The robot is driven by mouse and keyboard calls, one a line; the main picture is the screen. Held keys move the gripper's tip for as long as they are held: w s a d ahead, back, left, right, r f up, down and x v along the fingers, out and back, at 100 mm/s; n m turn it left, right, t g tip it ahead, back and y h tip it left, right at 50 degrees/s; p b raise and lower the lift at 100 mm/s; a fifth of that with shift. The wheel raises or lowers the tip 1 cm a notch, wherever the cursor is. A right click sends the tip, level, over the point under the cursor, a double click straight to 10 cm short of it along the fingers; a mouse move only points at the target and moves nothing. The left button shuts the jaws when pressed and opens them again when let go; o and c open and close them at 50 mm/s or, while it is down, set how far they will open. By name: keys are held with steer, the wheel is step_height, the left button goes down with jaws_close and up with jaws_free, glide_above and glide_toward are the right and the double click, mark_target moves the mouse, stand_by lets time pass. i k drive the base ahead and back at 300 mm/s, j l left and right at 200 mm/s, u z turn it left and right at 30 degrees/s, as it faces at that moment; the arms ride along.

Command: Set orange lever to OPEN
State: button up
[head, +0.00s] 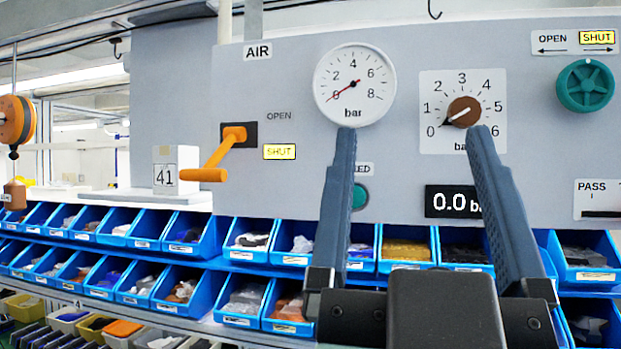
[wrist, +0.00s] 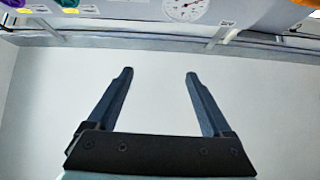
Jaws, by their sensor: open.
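The orange lever (head: 211,160) is on the grey panel under the AIR label, at the left in the head view. Its arm slopes down and left from its pivot, ending in a thick orange handle. The OPEN label (head: 279,116) is plain; the SHUT label (head: 279,152) below it is lit yellow. My gripper (head: 412,130) is open and empty, in front of the panel and to the right of the lever. It also shows open in the wrist view (wrist: 158,73), with nothing between its fingers. I cannot make out the lever in the wrist view.
The panel bears a pressure gauge (head: 354,86) reading near 0, a brown knob (head: 464,112) at 0, a green valve wheel (head: 586,85) with SHUT lit, and a 0.0 display (head: 452,202). Blue bins (head: 196,235) line the shelves below. A box marked 41 (head: 165,179) stands left of the lever.

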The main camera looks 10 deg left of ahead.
mark_target(231, 135)
steer(key=u, duration=0.7)
steer(key=i+l+z, duration=0.1)
steer(key=i+l, duration=0.25)
steer(key=i, duration=0.5)
